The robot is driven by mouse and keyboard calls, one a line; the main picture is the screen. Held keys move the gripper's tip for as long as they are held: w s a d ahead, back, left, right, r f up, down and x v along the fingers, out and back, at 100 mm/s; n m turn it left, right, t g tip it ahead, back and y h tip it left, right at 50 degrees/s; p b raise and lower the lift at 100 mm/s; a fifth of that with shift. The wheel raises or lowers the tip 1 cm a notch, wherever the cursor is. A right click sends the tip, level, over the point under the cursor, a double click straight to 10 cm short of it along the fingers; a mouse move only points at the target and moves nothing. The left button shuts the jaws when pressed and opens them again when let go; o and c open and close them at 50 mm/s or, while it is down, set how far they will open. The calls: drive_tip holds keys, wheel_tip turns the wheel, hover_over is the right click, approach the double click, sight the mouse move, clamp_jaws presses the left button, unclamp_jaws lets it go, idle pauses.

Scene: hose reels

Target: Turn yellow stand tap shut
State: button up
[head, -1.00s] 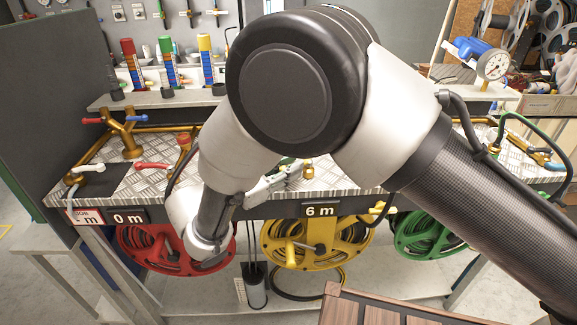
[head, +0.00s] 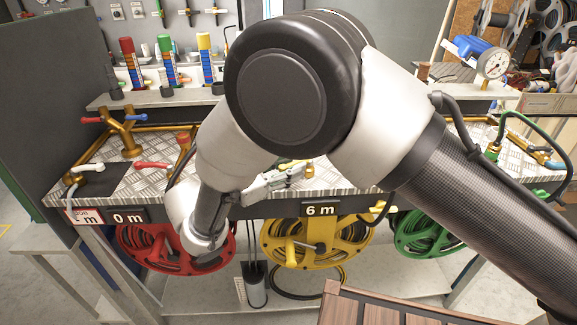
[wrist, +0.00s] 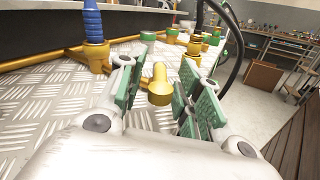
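In the head view my gripper (head: 290,175) reaches in over the front of the metal bench top. Just behind its tips a yellow tap lever (head: 291,162) shows, with a brass fitting (head: 309,169) beside the tips. The gripper and arm hide much of the tap. In the wrist view the two green-padded fingers of my gripper (wrist: 157,90) are apart. A yellow rounded piece (wrist: 160,88), seemingly part of the tap, stands between them with gaps on both sides. I cannot tell exactly how the lever is turned.
A blue-topped brass fitting (wrist: 94,35) stands left of the fingers in the wrist view. A red reel (head: 150,240), a yellow reel (head: 330,245) and a green reel (head: 420,232) hang below the bench. A red-levered tap (head: 155,165) is further left. A wooden top (head: 400,312) is in front.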

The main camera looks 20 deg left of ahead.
drive_tip(key=v, duration=1.2)
